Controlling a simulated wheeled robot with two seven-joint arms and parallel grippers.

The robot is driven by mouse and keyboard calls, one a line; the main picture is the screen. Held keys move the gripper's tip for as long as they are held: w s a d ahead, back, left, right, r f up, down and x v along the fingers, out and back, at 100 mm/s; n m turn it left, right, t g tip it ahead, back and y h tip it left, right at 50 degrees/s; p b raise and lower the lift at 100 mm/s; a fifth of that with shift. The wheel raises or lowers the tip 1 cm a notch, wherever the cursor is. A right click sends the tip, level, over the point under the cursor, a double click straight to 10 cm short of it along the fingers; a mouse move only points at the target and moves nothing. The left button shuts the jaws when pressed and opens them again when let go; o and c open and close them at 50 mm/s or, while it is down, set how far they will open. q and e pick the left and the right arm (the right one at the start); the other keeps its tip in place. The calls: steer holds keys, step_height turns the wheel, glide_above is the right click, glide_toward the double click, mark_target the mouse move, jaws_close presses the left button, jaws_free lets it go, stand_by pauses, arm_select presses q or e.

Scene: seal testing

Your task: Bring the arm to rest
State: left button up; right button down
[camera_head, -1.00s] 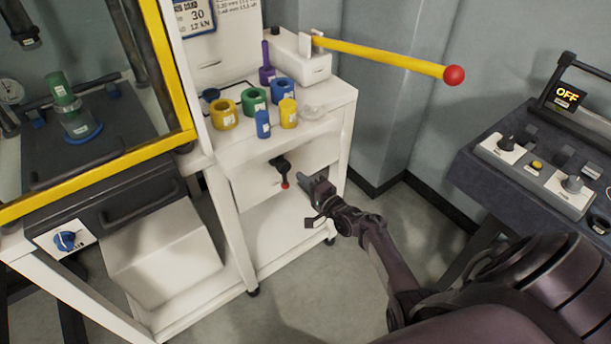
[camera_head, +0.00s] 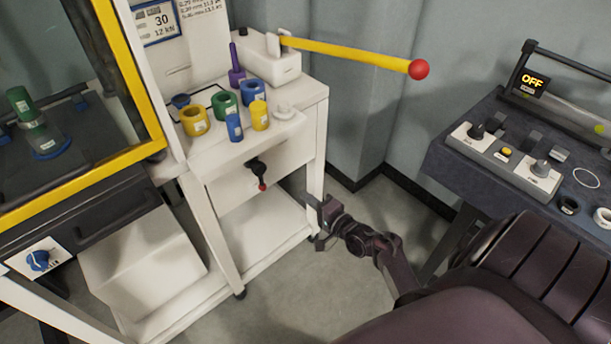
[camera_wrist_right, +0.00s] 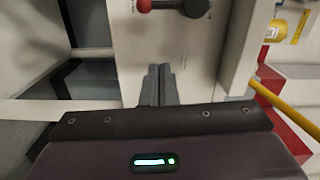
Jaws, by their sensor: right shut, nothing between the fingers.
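My right gripper (camera_head: 318,212) is in front of the lower right part of the white cart, apart from its lever. Its fingers are together and empty, as the right wrist view shows (camera_wrist_right: 160,72). The black lever with a red knob (camera_head: 262,186) hangs on the cart's front panel, to the left of the gripper. It also shows at the top of the right wrist view (camera_wrist_right: 145,5). My left gripper is not in view.
The white cart (camera_head: 318,125) bears several coloured rings and a yellow bar with a red ball (camera_head: 350,52). A yellow-framed test chamber (camera_head: 90,176) stands at left. A dark control console (camera_head: 460,150) with an OFF display stands at right. Floor between them is clear.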

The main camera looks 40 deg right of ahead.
stand_by(0.3)
steer(key=s+a+f+n+g, duration=0.3)
steer(key=s+a+f, duration=0.15)
steer(key=f, duration=0.35)
steer(key=s+a+f+n+g, duration=0.25)
steer(key=s+f, duration=0.25)
steer(key=f, duration=0.4)
steer(key=s+a+f+n+g, duration=0.3)
steer(key=s+a+f, duration=0.15)
steer(key=f, duration=0.35)
steer(key=s+f+n+g+h, duration=0.1)
steer(key=s+f+n+g, duration=0.3)
steer(key=s, duration=1)
steer(key=s+a+f+n+g+h, duration=0.1)
steer(key=s+f+n+g, duration=0.3)
steer(key=s+f, duration=0.4)
steer(key=s+n, duration=0.1)
steer(key=s, duration=0.4)
steer(key=shift+s+a+n+h, duration=0.3)
steer(key=shift+s+n, duration=0.05)
